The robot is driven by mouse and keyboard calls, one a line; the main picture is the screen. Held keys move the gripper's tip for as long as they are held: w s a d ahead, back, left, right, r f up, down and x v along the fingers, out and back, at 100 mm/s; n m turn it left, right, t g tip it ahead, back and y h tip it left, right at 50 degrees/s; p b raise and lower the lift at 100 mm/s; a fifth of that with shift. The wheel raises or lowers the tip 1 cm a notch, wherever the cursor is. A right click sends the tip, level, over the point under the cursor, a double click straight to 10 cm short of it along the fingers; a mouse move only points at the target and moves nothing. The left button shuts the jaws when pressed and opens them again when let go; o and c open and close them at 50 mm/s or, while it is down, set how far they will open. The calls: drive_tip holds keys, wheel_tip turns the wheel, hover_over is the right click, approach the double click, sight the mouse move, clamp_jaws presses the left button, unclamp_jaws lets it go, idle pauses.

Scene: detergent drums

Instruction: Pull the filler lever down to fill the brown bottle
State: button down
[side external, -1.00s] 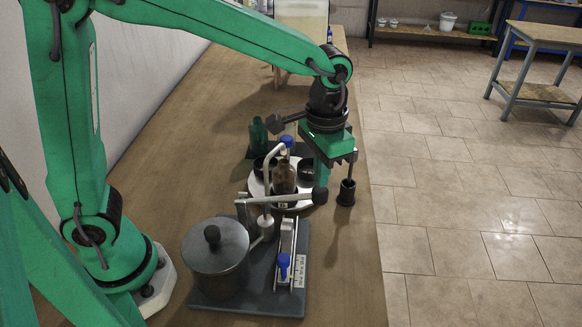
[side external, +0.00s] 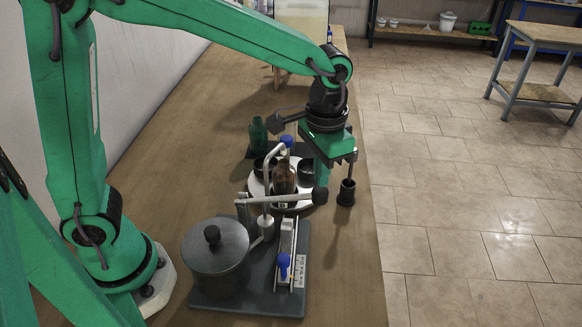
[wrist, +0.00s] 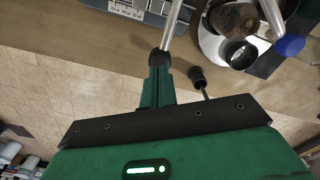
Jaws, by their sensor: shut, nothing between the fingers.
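The filler lever (side external: 280,198) is a pale bar with a black knob (side external: 320,195) at its right end, roughly level. In the wrist view the lever (wrist: 172,25) runs down to the knob (wrist: 160,62). My gripper (side external: 321,180) points down just above the knob; its shut, empty fingertips (wrist: 158,76) appear right at the knob. I cannot tell whether they touch. The brown bottle (side external: 284,178) stands upright on a white round plate (side external: 256,188), beneath the bent metal filler tube, partly hidden by the tube and lever.
A green bottle (side external: 258,135) stands behind. A dark cylinder (side external: 346,192) is close right of the lever knob. The bench's right edge is near.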

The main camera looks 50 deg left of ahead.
sight(327, 196)
drive_tip(key=shift+f, duration=0.2)
drive_tip(key=shift+f, duration=0.9)
drive_tip(key=shift+w+d+f, duration=0.15)
drive_tip(key=shift+f, duration=0.5)
drive_tip(key=shift+w+d+f, duration=0.2)
drive_tip(key=shift+f, duration=0.45)
drive_tip(key=shift+w+d+f, duration=0.15)
drive_tip(key=shift+f, duration=4)
drive_tip(key=shift+s+a+f, duration=0.15)
drive_tip(key=shift+s+f, duration=0.05)
drive_tip(key=shift+f, duration=0.45)
drive_tip(key=shift+s+f, duration=0.1)
